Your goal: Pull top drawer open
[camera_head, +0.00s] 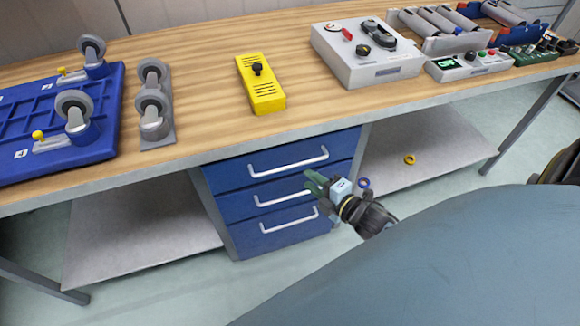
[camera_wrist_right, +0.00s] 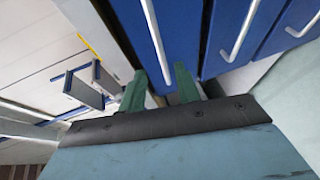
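The top drawer (camera_head: 237,174) is the uppermost of three blue drawers under the workbench and looks shut. Its light bar handle (camera_head: 288,163) runs across the front. My right gripper (camera_head: 313,181) is in front of the drawers' right side, just below the handle's right end in the head view. In the right wrist view its two green fingers (camera_wrist_right: 160,74) are apart with nothing gripped. One handle's end (camera_wrist_right: 157,40) shows between the fingertips in that picture; I cannot tell if they touch it. My left gripper is not in view.
The middle drawer (camera_head: 236,205) and bottom drawer (camera_head: 250,240) look shut. The wooden bench top (camera_head: 205,95) overhangs the drawers. A lower shelf (camera_head: 425,145) with a yellow ring (camera_head: 409,159) lies right of the drawers. The floor before them is clear.

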